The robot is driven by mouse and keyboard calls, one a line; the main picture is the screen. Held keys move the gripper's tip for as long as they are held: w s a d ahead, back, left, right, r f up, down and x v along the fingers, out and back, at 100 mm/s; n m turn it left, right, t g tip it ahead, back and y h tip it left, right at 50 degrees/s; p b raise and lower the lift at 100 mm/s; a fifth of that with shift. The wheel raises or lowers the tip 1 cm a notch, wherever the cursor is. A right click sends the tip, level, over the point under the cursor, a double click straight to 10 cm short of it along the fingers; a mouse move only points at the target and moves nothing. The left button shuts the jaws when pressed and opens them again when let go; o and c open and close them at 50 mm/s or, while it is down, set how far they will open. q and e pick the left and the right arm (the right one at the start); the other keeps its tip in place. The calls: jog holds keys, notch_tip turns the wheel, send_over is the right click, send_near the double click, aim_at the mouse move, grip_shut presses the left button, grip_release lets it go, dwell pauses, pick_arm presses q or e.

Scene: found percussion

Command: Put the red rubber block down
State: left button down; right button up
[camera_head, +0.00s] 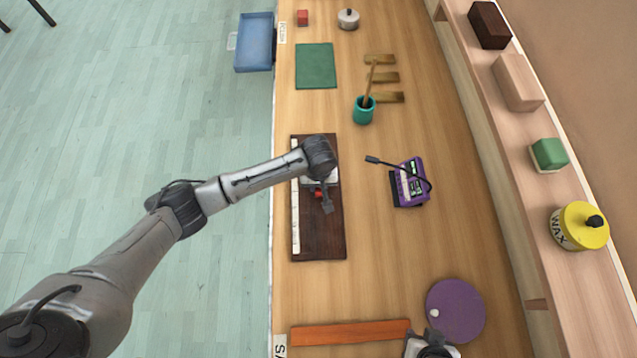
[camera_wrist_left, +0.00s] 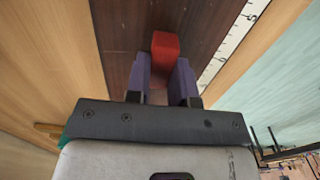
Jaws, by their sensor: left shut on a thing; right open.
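My left gripper (camera_head: 322,199) is shut on the red rubber block (camera_head: 319,194), over the dark brown board (camera_head: 320,240) with a white ruled strip along its left edge. In the left wrist view, the block (camera_wrist_left: 165,46) sits between the two purple-grey fingers of the gripper (camera_wrist_left: 162,72) and sticks out past their tips. I cannot tell whether the block touches the board. My right gripper (camera_head: 432,346) shows only partly at the bottom edge, near a purple disc, and is open.
A purple device (camera_head: 410,184) with a thin arm stands right of the board. An orange bar (camera_head: 350,333) and purple disc (camera_head: 456,310) are near.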

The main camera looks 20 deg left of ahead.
pick_arm(q)
jog(key=shift+f, duration=0.3)
jog(key=shift+f, duration=0.15)
jog(key=c, duration=1)
grip_release()
notch_tip(320, 180, up, 12)
jog(key=shift+r+p, duration=0.15)
jog(key=shift+p, duration=0.45)
